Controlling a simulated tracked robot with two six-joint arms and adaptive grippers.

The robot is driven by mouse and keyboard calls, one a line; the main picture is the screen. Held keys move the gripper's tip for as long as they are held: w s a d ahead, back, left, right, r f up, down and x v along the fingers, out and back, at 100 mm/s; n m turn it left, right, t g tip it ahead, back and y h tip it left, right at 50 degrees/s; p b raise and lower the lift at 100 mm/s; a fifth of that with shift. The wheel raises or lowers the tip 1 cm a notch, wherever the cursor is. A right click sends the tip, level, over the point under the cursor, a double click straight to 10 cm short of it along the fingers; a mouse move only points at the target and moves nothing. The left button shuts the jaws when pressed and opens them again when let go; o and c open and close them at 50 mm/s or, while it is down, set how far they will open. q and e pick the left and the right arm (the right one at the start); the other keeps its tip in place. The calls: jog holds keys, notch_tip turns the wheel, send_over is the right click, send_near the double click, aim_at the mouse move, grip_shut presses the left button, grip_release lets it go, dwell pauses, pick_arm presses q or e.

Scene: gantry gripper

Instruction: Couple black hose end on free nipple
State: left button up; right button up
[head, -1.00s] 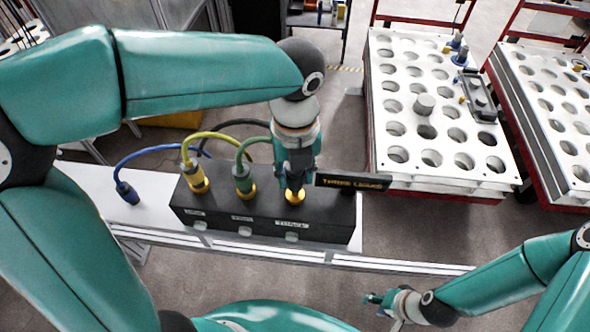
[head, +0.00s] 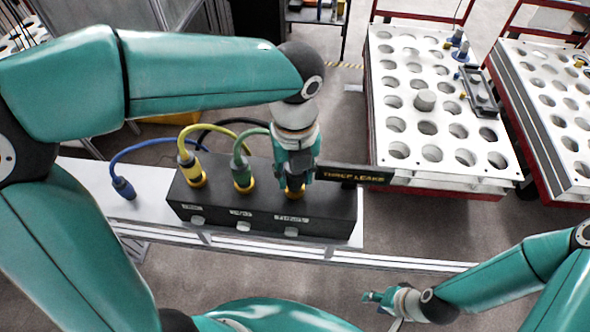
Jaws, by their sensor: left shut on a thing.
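My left gripper (head: 294,184) is shut over the right nipple (head: 295,193) of the black box (head: 262,217). It holds what appears to be the black hose end, largely hidden by the fingers. The black hose (head: 213,126) arcs behind the box toward this gripper. A yellow hose end (head: 190,168) and a green hose end (head: 242,174) stand upright on the other two nipples. My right gripper (head: 378,297) is away at lower right, too small to judge.
A dark sign with yellow lettering (head: 355,174) juts out right of the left gripper. White trays with round holes (head: 445,171) stand at upper right.

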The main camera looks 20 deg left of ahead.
pick_arm(q)
jog(key=shift+f, duration=0.2)
jog(key=o, duration=1.1)
jog(key=shift+a, duration=0.1)
jog(key=shift+o, duration=0.2)
jog(key=shift+w+r, duration=0.1)
jog(key=shift+r, duration=0.1)
jog(key=shift+r, duration=0.25)
notch_tip(320, 180, up, 11)
jog(key=shift+a, duration=0.1)
